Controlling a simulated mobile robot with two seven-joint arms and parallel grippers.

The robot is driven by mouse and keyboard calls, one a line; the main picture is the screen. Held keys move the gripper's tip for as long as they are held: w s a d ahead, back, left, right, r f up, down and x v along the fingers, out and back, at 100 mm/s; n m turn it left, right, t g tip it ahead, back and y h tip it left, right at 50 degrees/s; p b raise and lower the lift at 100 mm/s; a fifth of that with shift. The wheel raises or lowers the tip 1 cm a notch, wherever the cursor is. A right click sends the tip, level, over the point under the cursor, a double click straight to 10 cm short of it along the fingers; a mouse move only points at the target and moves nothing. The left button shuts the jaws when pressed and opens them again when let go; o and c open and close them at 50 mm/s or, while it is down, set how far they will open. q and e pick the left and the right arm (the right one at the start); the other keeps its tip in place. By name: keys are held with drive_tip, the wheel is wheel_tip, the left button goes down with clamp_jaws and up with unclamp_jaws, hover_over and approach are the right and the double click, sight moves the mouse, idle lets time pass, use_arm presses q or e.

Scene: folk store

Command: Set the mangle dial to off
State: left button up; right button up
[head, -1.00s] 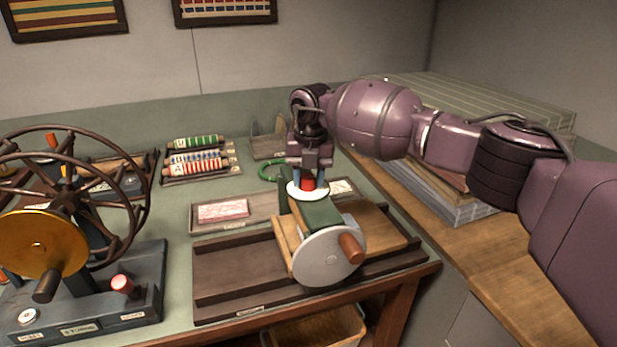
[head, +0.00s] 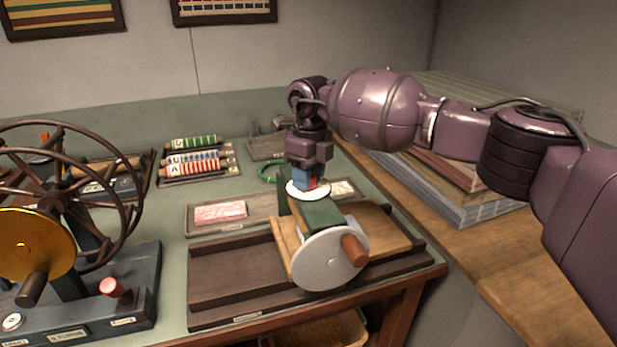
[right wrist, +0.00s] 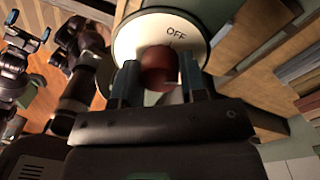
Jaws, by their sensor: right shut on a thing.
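The mangle (head: 322,215) is a green block with a grey crank disc and wooden handle. Its dial (head: 293,191) is a white disc on top with a red knob (right wrist: 160,68) in the middle. In the right wrist view the word OFF is on the white dial (right wrist: 130,40), just above and right of the knob. My right gripper (head: 311,182) points down and is shut on the knob, one blue finger on each side. The knob's pointer direction is hidden. My left gripper (right wrist: 29,27) shows small at the right wrist view's upper left, fingers apart and empty.
A machine with a big spoked wheel (head: 75,190) and brass disc stands at the left. A tray with a pink block (head: 220,212) lies behind the mangle's dark wooden bed (head: 225,272). Colored rollers (head: 200,160) lie further back. Stacked sheets (head: 450,200) stand at the right.

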drive_tip(key=n+b, duration=0.1)
drive_tip(key=n, duration=0.2)
drive_tip(key=shift+f+n, duration=0.15)
drive_tip(key=shift+n, duration=0.25)
drive_tip(key=n+b, duration=0.1)
drive_tip(key=n, duration=0.2)
drive_tip(key=shift+n, duration=0.3)
drive_tip(key=n+b, duration=0.1)
drive_tip(key=n, duration=0.2)
drive_tip(key=shift+h, duration=0.3)
drive_tip(key=shift+n+b, duration=0.45)
drive_tip(key=shift+n, duration=0.85)
drive_tip(key=shift+r, duration=0.2)
drive_tip(key=o, duration=0.9)
drive_tip(key=r, duration=1)
drive_tip(key=shift+w+a+r+p, duration=0.2)
drive_tip(key=shift+r+p, duration=0.1)
drive_tip(key=shift+r, duration=0.1)
